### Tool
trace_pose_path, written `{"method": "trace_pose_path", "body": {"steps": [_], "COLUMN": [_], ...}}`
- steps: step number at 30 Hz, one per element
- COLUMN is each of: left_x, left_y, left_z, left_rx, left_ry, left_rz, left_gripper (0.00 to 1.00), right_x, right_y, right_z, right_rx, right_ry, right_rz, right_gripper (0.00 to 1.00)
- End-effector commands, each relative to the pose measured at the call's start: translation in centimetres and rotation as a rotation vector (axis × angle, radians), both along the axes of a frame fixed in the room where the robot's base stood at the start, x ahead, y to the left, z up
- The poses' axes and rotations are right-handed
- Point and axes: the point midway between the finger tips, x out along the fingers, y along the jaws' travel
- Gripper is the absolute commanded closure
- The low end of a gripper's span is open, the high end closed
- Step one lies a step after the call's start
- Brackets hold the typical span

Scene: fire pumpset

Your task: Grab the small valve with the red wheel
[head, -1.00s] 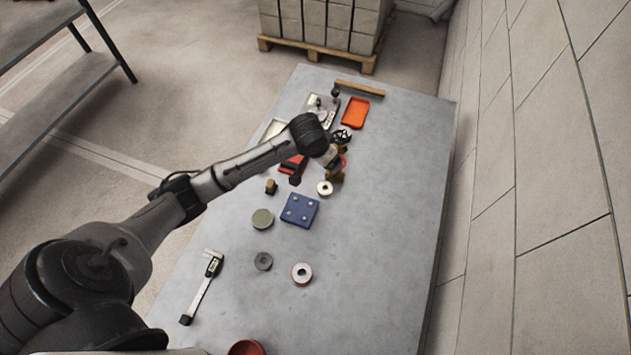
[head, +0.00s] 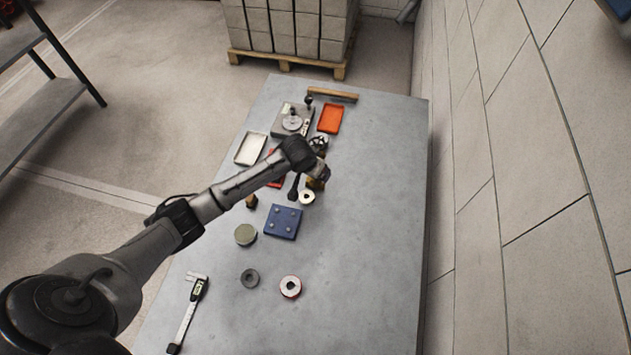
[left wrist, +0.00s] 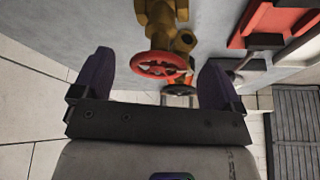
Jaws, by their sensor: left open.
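In the left wrist view, a brass valve (left wrist: 157,22) with a red wheel (left wrist: 162,65) stands ahead of my left gripper (left wrist: 157,60). The gripper is open, with one dark finger on each side of the red wheel. I see no contact between fingers and wheel. A second, black wheel (left wrist: 180,90) shows behind the red one. In the head view, my left gripper (head: 310,172) is at the valves, and my wrist largely hides the red wheel. Some brass (head: 317,184) shows below it, and the black wheel (head: 319,142) shows just behind. My right gripper is in neither view.
A white tray (head: 250,149), an orange tray (head: 330,119) and a plate with instruments (head: 284,121) lie behind. A pale ring (head: 307,197), blue block (head: 283,222) and caliper (head: 188,313) lie nearer. The table's right side (head: 375,220) is clear.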

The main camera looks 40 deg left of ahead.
Motion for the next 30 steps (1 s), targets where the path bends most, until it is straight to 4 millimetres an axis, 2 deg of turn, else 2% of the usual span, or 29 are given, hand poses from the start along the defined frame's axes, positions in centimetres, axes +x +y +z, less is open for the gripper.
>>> {"method": "trace_pose_path", "body": {"steps": [3, 9, 20, 30], "left_x": [0.7, 1.6, 1.8, 1.8], "left_y": [0.1, 0.2, 0.2, 0.2], "left_z": [-1.7, -3.6, -4.1, -4.1], "left_rx": [0.0, -0.001, 0.001, 0.001], "left_ry": [0.002, 0.002, 0.001, 0.001], "left_rz": [0.001, 0.001, -0.001, -0.001], "left_gripper": [0.08, 0.08, 0.08, 0.41], "right_x": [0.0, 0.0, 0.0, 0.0], "right_y": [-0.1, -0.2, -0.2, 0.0], "right_z": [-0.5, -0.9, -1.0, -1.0], "right_rx": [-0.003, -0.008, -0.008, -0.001], "right_ry": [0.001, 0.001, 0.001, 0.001], "right_rz": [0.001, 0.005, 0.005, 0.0], "right_gripper": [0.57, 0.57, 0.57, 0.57]}}
